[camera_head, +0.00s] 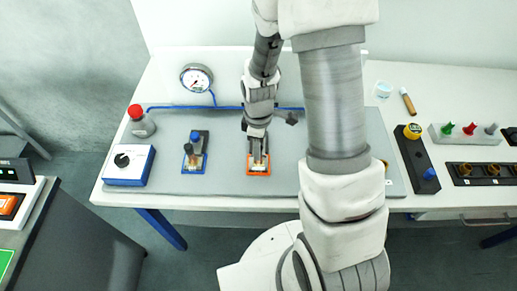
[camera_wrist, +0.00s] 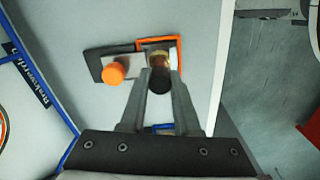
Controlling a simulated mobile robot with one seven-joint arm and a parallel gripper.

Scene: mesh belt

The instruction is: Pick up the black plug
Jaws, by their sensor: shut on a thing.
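The black plug (camera_wrist: 160,80) shows end-on in the wrist view, between the two fingertips of my gripper (camera_wrist: 161,84). My gripper is shut on it. Beneath it is a station with an orange frame (camera_wrist: 180,50) and a brassy fitting (camera_wrist: 159,57). I cannot tell whether the plug is seated in it or clear of it. In the head view my gripper (camera_head: 258,158) points down over the orange-framed station (camera_head: 258,172), and the plug is not clearly visible there.
An orange knob (camera_wrist: 113,73) stands beside the plug. A blue-framed station (camera_head: 195,165) with a blue knob is to the left. Further left are a white box (camera_head: 129,177) and a red-capped grey bottle (camera_head: 143,126). A gauge (camera_head: 196,78) is behind. A black strip (camera_head: 415,155) is at right.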

